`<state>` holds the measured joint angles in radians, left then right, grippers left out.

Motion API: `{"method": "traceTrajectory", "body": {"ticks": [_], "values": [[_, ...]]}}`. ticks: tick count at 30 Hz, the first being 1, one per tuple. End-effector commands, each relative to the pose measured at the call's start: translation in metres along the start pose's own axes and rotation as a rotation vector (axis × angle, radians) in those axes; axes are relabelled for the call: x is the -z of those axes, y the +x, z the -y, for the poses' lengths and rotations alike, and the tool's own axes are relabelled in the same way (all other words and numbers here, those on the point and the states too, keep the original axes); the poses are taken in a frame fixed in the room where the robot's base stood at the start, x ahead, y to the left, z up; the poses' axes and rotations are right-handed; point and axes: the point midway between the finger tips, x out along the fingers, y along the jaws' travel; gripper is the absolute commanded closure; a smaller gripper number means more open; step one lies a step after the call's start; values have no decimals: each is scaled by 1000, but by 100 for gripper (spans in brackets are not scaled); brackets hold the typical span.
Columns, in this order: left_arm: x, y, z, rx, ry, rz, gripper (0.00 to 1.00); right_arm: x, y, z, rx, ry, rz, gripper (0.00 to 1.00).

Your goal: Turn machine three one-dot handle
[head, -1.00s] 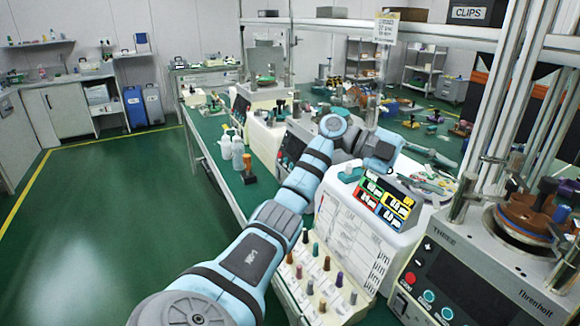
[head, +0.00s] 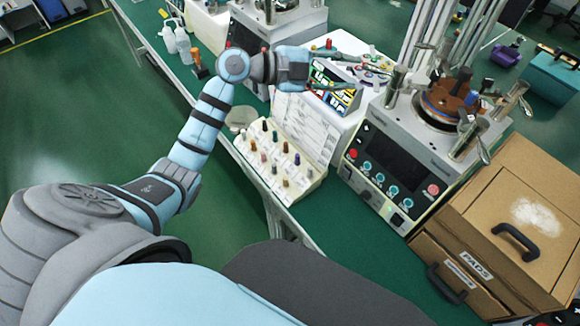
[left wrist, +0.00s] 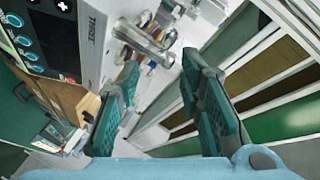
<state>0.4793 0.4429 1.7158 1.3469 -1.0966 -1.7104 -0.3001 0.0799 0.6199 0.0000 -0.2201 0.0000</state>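Machine three (head: 395,155) is a grey-white lapping machine with a dark screen, teal buttons and a brown round top. Metal lever handles stand around its top: a front one (head: 468,132), a right one (head: 514,98) and a left one (head: 395,84). I cannot make out dots on them. My left gripper (head: 360,72) is open and empty, left of machine three, with its fingers pointing toward it. In the left wrist view, a metal handle (left wrist: 145,42) shows beyond the open fingers (left wrist: 160,72), beside the face marked THREE (left wrist: 92,32). My right gripper is not in view.
A white box with coloured labels (head: 332,92) lies under my left gripper. A rack of coloured pegs (head: 280,160) stands in front. Cardboard drawers marked PADS (head: 475,262) are right of machine three. Metal uprights (head: 425,35) rise behind it.

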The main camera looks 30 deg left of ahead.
Motion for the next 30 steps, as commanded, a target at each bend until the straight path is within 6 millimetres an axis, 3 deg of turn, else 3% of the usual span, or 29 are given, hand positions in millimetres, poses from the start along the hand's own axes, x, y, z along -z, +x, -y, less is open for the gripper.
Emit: {"method": "traceTrajectory", "body": {"ticks": [8,18,30], "values": [[-4,-76,-8,-11,-4,7,66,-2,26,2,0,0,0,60],[-39,-54,-95,-111,-268,163,66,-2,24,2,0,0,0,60],[-74,-54,-208,-185,-592,415,66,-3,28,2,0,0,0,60]]}}
